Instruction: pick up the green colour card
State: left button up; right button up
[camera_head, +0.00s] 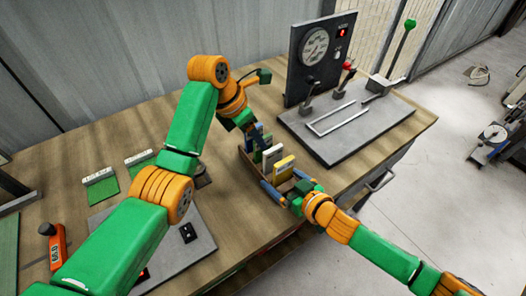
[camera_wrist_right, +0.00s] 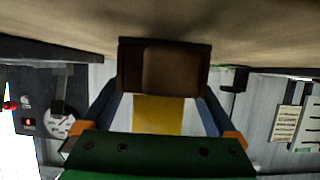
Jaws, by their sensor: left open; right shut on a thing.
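A brown open box (camera_head: 246,158) stands on the bench with upright cards in it. A yellow card (camera_head: 284,164) and a pale card (camera_head: 272,153) show; a small greenish edge (camera_head: 267,140) shows behind them, partly hidden. My left gripper (camera_head: 256,138) is open and points down over the far end of the box; I cannot tell whether it touches a card. My right gripper (camera_head: 283,194) is shut on the near end of the box. In the right wrist view, its blue fingers flank the brown box (camera_wrist_right: 165,65), with a yellow surface (camera_wrist_right: 158,115) between them.
Two green pieces with white strips (camera_head: 101,187) (camera_head: 140,160) lie at the left. A gauge panel (camera_head: 318,50) and lever plate (camera_head: 345,120) stand right of the box. An orange tool (camera_head: 58,247) is at the front left. The bench's right edge is near.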

pick_arm(q)
jog(key=x, duration=0.7)
jog(key=shift+w, duration=0.45)
grip_shut()
